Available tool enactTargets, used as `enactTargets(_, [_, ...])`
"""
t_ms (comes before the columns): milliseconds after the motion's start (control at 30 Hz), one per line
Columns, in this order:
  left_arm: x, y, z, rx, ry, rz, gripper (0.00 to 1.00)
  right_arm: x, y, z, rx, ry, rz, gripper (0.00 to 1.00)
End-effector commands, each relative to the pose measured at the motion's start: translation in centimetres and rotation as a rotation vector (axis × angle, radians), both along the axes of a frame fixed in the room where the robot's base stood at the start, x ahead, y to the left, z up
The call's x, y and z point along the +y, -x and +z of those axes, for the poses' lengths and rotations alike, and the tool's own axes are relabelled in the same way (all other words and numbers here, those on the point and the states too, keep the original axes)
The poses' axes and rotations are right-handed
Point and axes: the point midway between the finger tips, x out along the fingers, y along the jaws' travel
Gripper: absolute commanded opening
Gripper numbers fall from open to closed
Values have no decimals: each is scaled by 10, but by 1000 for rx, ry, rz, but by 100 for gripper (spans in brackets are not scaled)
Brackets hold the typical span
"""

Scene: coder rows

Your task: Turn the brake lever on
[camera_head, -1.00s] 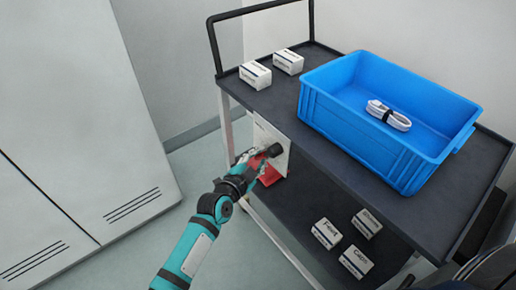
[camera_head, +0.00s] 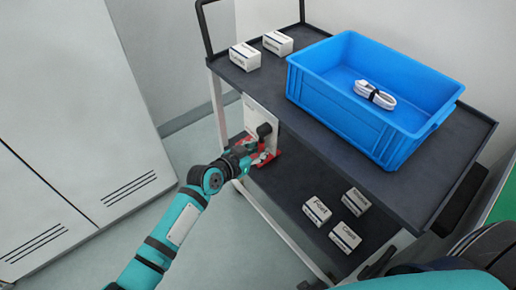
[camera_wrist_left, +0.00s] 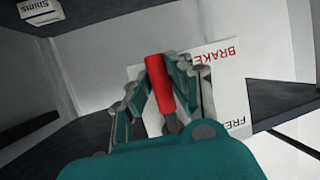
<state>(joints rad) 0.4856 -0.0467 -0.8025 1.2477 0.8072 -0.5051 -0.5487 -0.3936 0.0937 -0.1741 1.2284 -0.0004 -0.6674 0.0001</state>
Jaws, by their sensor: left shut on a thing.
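The brake lever has a red handle (camera_wrist_left: 159,85) on a grey stem, seen in the left wrist view. My left gripper (camera_wrist_left: 158,75) is shut on the handle, with a finger on each side. The white plate (camera_wrist_left: 228,85) behind it reads BRAKE at the handle's tip end and FREE, partly cut off, nearer the stem. In the head view my left gripper (camera_head: 262,155) is at the cart's side, below the black knob (camera_head: 264,130). Red shows around its fingers, which hide much of the lever there. My right gripper is not in view.
A dark cart (camera_head: 415,205) carries a blue crate (camera_head: 340,110) with a white coiled cable (camera_head: 375,95) inside. Small white boxes (camera_head: 245,56) stand on its top and lower shelves. A tall white cabinet (camera_head: 85,110) is at left, with clear floor between.

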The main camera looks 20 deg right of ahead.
Motion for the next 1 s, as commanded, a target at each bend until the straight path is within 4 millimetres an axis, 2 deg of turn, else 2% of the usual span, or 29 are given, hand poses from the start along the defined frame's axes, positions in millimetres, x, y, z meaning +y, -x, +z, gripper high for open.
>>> enactTargets(533, [-1, 2, 2, 28, 14, 1, 0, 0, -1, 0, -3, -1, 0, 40])
enactTargets(567, [-1, 2, 1, 28, 14, 1, 20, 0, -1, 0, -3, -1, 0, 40])
enactTargets(733, [-1, 2, 1, 26, 13, 0, 42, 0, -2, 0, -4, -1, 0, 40])
enactTargets(1000, [0, 2, 0, 24, 10, 0, 42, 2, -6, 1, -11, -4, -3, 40])
